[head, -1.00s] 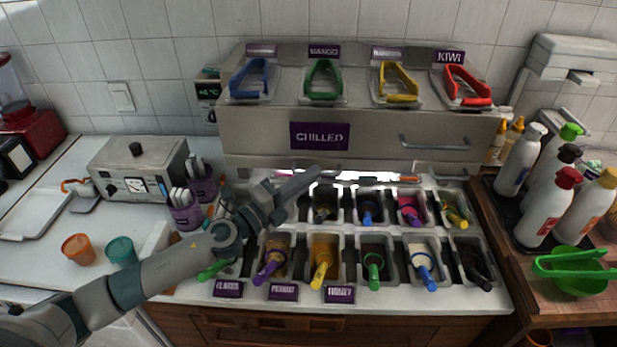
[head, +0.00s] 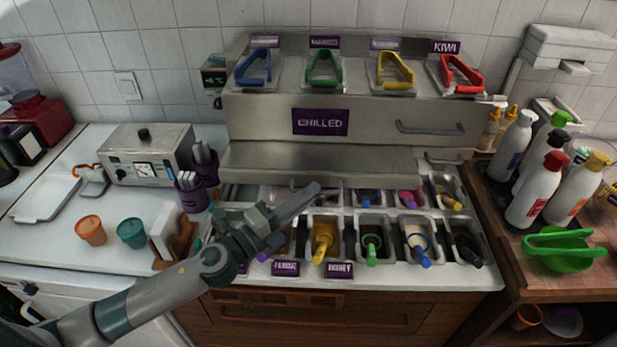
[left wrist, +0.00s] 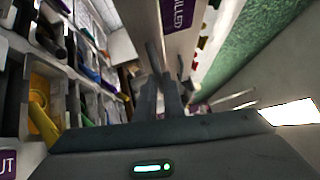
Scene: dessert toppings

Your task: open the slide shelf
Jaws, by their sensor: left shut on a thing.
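The slide shelf (head: 290,158) is a flat steel panel under the cabinet marked CHILLED. It sticks out towards me over the back edge of the topping tubs. My left gripper (head: 314,190) is at its front edge, above the tubs, with its fingers close together. It is shut on what looks like the shelf's handle, mostly hidden by the fingers. In the left wrist view the fingers (left wrist: 160,82) are close together beside a steel panel with a purple label. My right gripper is not in view.
The steel cabinet (head: 385,125) carries several coloured tongs on top. Tubs with coloured scoops, such as the yellow scoop (head: 322,243), lie below my left arm. Orange (head: 90,230) and teal (head: 131,233) cups stand at left. Bottles (head: 536,190) and a green bowl (head: 562,258) stand at right.

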